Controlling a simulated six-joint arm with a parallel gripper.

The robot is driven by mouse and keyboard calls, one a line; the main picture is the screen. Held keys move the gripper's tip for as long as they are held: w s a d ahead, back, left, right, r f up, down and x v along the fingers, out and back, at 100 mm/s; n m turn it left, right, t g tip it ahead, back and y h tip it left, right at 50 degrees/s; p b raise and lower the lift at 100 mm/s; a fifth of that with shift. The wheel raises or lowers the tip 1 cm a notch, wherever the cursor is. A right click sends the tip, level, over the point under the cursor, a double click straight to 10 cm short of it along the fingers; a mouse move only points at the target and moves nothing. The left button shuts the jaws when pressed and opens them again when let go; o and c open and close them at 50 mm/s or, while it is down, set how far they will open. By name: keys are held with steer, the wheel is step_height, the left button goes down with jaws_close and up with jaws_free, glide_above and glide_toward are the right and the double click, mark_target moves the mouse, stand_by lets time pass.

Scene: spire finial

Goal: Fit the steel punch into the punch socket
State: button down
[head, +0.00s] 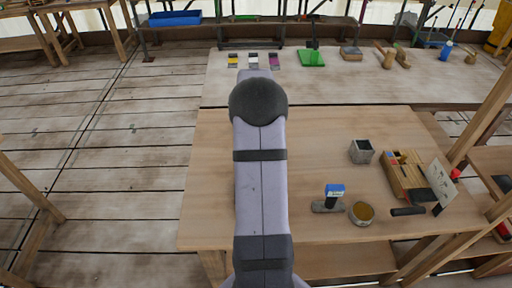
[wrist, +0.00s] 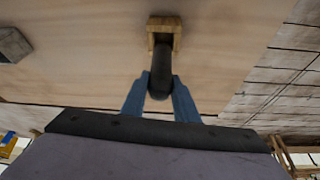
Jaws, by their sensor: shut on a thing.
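In the wrist view my gripper (wrist: 161,92) has two blue fingers shut on a dark cylindrical bar, the steel punch (wrist: 161,70). The punch points away from the fingers towards a small wooden block, the punch socket (wrist: 164,20), on the tabletop. The punch's far end overlaps the block in this view. I cannot tell whether it is inside the opening, touching it or just above it. In the head view my arm hides the gripper, the punch and the socket.
Table space between arm and box is clear.

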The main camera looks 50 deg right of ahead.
steer(key=shift+w+f+p, duration=0.1)
steer(key=shift+f+p, duration=0.85)
steer(key=shift+f, duration=2.3)
steer(key=shift+f, duration=0.2)
steer(key=c, duration=1.4)
jaws_free()
steer(key=shift+a+r, duration=0.1)
steer(key=shift+r, duration=0.45)
steer(key=b+v, duration=0.3)
steer(key=v, duration=0.8)
steer(key=shift+a, duration=0.15)
